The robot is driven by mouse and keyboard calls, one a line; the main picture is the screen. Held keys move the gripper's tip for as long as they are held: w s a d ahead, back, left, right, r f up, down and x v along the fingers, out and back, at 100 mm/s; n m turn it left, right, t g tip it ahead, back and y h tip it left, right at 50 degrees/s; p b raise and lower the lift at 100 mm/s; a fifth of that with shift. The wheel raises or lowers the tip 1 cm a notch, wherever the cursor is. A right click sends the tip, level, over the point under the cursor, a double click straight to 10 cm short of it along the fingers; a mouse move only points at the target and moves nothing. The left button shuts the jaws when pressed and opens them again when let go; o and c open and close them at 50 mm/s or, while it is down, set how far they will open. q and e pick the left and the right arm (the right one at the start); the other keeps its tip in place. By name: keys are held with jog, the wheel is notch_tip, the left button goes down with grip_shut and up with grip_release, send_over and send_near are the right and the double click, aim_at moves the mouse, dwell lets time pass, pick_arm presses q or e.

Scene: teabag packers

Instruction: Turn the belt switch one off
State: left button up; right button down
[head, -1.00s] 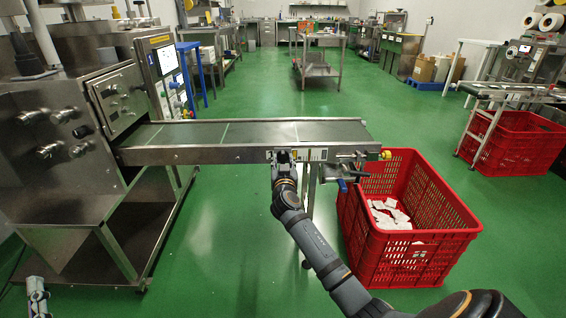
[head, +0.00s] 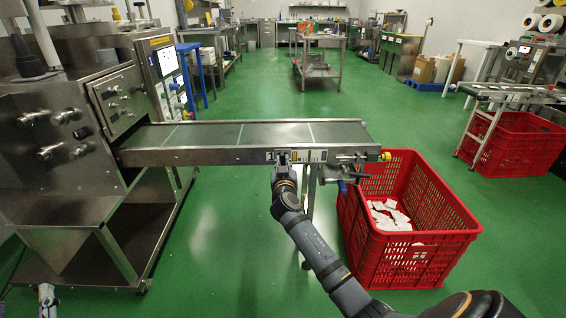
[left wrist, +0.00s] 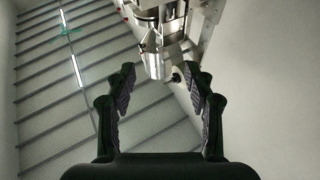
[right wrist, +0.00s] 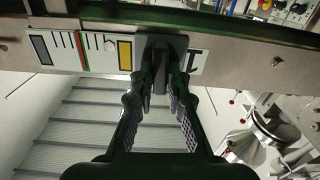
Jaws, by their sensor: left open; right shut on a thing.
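The conveyor belt (head: 268,133) runs from the steel machine towards the right, with white lines across it. Its side rail carries a labelled switch panel (right wrist: 100,48), facing me. My right gripper (head: 284,157) is at this panel. In the right wrist view its fingers (right wrist: 160,82) are closed around the small grey belt switch (right wrist: 159,80), which they partly hide. My left gripper (left wrist: 159,72) is open and empty in the left wrist view. Only a small part of it shows at the head view's lower left edge.
A red crate (head: 412,244) with white packets (head: 388,215) stands under the belt's right end. The steel machine (head: 60,150) stands at the left. A second red crate (head: 515,150) is at the far right. Green floor is clear behind the belt.

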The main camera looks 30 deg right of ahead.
jog(key=n+p, duration=0.1)
jog(key=n, duration=0.3)
jog(key=shift+a, duration=0.1)
pick_arm(q)
jog(key=s+f+g+p, duration=0.1)
jog(key=s+f+g, duration=0.2)
jog(key=f+g, duration=1.15)
pick_arm(e)
jog(key=n, duration=0.2)
jog(key=shift+w+n, duration=0.1)
jog(key=shift+n, duration=0.3)
jog(key=n+p, duration=0.1)
jog(key=n, duration=0.1)
jog(key=shift+n, duration=0.4)
jog(key=n+p, duration=0.1)
jog(key=n, duration=0.1)
jog(key=shift+a+f+n, duration=0.1)
jog(key=shift+n, duration=0.3)
pick_arm(q)
jog(key=s+d+f+g+p, duration=0.1)
jog(key=s+f+g+p, duration=0.1)
jog(key=s+f, duration=1.1)
jog(key=shift+s+f+n+g, duration=0.35)
jog(key=shift+f+g, duration=0.5)
jog(key=shift+f, duration=0.45)
pick_arm(e)
jog(key=shift+f+n, duration=0.2)
jog(key=shift+n, duration=2.1)
pick_arm(q)
jog(key=shift+s, duration=0.1)
